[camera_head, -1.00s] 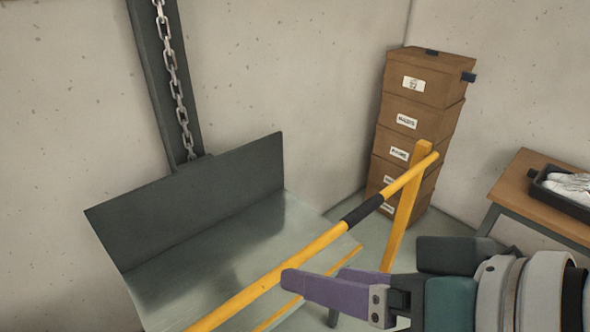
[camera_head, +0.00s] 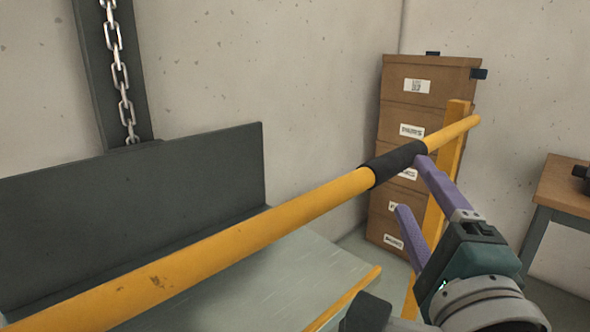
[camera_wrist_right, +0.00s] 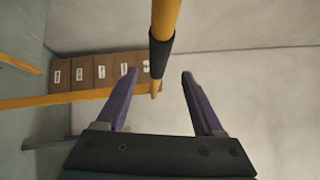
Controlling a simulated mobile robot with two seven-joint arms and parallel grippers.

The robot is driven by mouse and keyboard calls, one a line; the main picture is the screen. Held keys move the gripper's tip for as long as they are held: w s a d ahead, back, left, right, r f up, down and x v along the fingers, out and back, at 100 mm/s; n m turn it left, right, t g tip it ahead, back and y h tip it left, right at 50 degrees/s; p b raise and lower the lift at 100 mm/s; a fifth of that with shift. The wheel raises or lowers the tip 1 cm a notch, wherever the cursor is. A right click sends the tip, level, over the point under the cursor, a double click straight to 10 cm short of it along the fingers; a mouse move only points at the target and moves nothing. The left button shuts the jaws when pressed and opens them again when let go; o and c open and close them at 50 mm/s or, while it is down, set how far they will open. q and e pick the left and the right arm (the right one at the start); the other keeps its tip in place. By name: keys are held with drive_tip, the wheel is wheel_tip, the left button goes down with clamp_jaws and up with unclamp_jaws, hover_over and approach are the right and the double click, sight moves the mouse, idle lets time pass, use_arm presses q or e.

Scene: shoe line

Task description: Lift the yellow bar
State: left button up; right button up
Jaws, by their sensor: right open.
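The yellow bar (camera_head: 230,237) runs from the lower left to the upper right in the head view, with a black grip sleeve (camera_head: 394,164) near its far end. My right gripper (camera_head: 411,184) is open at the sleeve, its purple fingers pointing up and left. In the right wrist view the bar (camera_wrist_right: 166,17) and its sleeve (camera_wrist_right: 160,56) appear between the two fingers (camera_wrist_right: 160,73), in line with the gap. I cannot tell whether a finger touches the sleeve. My left gripper is not in view.
A yellow post (camera_head: 449,160) stands near the bar's far end. A grey metal bench (camera_head: 290,275) with a dark back panel (camera_head: 130,210) lies beyond the bar. Stacked brown boxes (camera_head: 435,75) stand in the corner. A wooden table (camera_head: 566,187) is at right, and a chain (camera_head: 118,70) hangs at left.

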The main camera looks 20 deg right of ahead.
sight(402, 170)
drive_tip(key=shift+p+x, duration=0.3)
drive_tip(key=shift+x, duration=0.5)
drive_tip(key=x, duration=0.7)
drive_tip(key=shift+w+d+f, duration=0.1)
drive_tip(key=shift+w+d, duration=0.1)
clamp_jaws()
idle(0.6)
